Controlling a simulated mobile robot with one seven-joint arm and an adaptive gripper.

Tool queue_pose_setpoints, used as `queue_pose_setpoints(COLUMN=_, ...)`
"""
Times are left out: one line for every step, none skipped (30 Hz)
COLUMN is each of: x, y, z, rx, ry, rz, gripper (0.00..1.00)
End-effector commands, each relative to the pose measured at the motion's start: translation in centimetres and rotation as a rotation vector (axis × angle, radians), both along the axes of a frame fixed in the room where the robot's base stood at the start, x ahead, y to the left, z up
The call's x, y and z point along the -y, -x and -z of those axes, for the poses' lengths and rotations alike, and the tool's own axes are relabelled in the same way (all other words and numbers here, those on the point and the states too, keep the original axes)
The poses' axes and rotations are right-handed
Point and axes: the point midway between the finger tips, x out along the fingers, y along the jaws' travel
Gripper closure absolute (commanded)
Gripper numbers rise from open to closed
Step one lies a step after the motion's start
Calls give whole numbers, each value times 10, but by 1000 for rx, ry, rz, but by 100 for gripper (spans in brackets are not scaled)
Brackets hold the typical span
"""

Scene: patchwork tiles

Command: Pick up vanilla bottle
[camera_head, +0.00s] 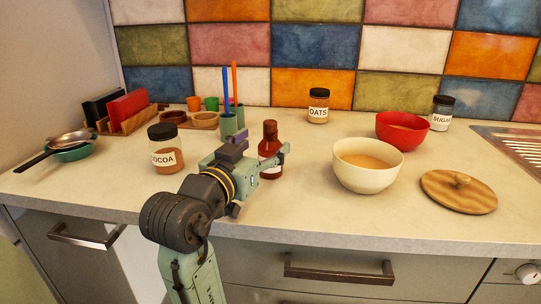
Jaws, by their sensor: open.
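The likely vanilla bottle (270,133) is a small dark red-brown bottle with a narrow neck and a pale label. It stands upright on the countertop, a little right of centre-left. My gripper (284,160) is at the bottle, with its green fingers in front of the lower part of it. The gripper is open. My wrist and fingers hide part of the bottle and its label, so I cannot read the label. I cannot tell whether a finger touches the bottle.
A cocoa jar (167,158) stands left of my wrist. A cream bowl (367,177) stands close on the right, with a wooden lid (459,197) beyond it. Behind are a green cup (228,126), an oats jar (318,113), a red bowl (402,139) and a sugar jar (442,120).

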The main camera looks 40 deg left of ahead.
Motion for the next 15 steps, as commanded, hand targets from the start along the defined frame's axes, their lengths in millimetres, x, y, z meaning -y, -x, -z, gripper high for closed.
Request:
queue_pose_setpoints(x=-2, y=-6, z=-1, rx=-1, ry=2, rz=1, gripper=33)
queue_pose_setpoints(x=-3, y=-10, z=-1, rx=-2, ry=3, rz=2, gripper=33)
queue_pose_setpoints(x=-5, y=-16, z=-2, rx=-2, ry=4, rz=3, gripper=33)
queue_pose_setpoints(x=-7, y=-21, z=-2, rx=-2, ry=5, rz=3, gripper=33)
queue_pose_setpoints(x=-9, y=-25, z=-2, rx=-1, ry=3, rz=2, gripper=33)
queue_pose_setpoints(x=-10, y=-31, z=-2, rx=-1, ry=2, rz=3, gripper=33)
queue_pose_setpoints(x=-11, y=-35, z=-1, rx=-3, ry=2, rz=3, gripper=33)
queue_pose_setpoints(x=-12, y=-38, z=-1, rx=-2, ry=1, rz=2, gripper=33)
queue_pose_setpoints(x=-13, y=-42, z=-1, rx=-1, ry=1, rz=1, gripper=33)
queue_pose_setpoints(x=-14, y=-44, z=-1, rx=-2, ry=1, rz=0, gripper=33)
queue_pose_setpoints(x=-14, y=-45, z=0, rx=-2, ry=1, rz=0, gripper=33)
queue_pose_setpoints(x=-15, y=-47, z=0, rx=-2, ry=1, rz=0, gripper=33)
queue_pose_setpoints(x=-15, y=-47, z=0, rx=-1, ry=0, rz=0, gripper=33)
queue_pose_setpoints(x=-15, y=-47, z=0, rx=-1, ry=0, rz=0, gripper=33)
queue_pose_setpoints(x=-15, y=-47, z=1, rx=-1, ry=0, rz=-1, gripper=33)
